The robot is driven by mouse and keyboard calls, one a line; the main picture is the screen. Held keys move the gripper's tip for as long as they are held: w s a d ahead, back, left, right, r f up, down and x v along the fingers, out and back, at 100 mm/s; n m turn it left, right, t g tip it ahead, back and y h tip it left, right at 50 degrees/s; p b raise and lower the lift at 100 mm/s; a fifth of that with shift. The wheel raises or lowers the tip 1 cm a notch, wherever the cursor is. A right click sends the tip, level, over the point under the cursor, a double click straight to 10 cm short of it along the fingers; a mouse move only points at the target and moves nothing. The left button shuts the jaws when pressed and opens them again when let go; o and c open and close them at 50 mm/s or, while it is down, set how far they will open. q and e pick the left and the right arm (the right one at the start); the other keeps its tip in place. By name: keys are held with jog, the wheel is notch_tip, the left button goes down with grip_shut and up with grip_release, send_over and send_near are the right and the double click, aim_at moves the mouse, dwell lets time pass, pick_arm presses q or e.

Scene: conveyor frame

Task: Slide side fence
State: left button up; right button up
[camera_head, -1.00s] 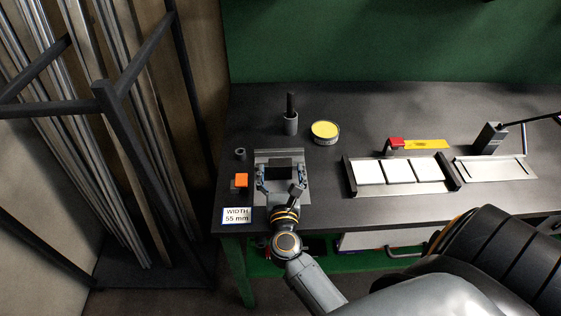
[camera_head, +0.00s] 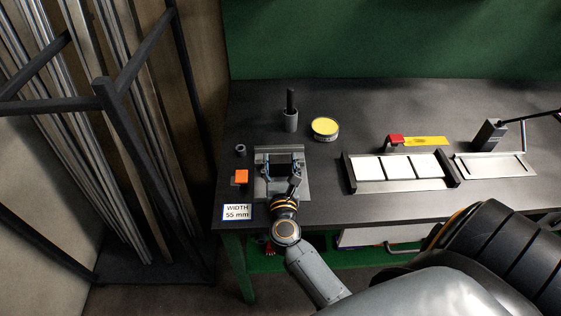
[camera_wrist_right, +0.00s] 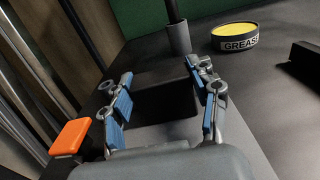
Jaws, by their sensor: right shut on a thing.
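My right gripper (camera_head: 283,168) points away from me over a grey metal plate (camera_head: 302,188) at the table's left front. Its fingers are closed on the two sides of a dark block (camera_head: 284,159), which may be the side fence; I cannot tell for sure. In the right wrist view, the dark block (camera_wrist_right: 166,104) lies between the blue-padded fingers (camera_wrist_right: 164,108). An orange block (camera_head: 241,177) stands just left of the plate. A "WIDTH 55 mm" card (camera_head: 237,212) lies at the front edge. My left gripper is not in view.
A dark cup with a rod (camera_head: 290,120) and a yellow-topped grease tin (camera_head: 325,129) stand behind the plate. A tray of white tiles (camera_head: 408,187) and a clamp fixture (camera_head: 490,135) are to the right. A rack of metal bars (camera_head: 110,100) stands left of the table.

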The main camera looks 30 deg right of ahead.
aim_at(281, 165)
jog(key=shift+s+a+f, duration=0.2)
jog(key=shift+s, duration=0.15)
jog(key=shift+b+v, duration=0.35)
jog(key=shift+v, duration=0.75)
jog(key=shift+s+r, duration=0.1)
jog(key=shift+r, duration=0.05)
jog(key=o, duration=1.7)
jog(key=v, duration=1.1)
jog(key=shift+s+a, duration=0.15)
jog(key=shift+s, duration=0.15)
jog(key=shift+s+a, duration=0.1)
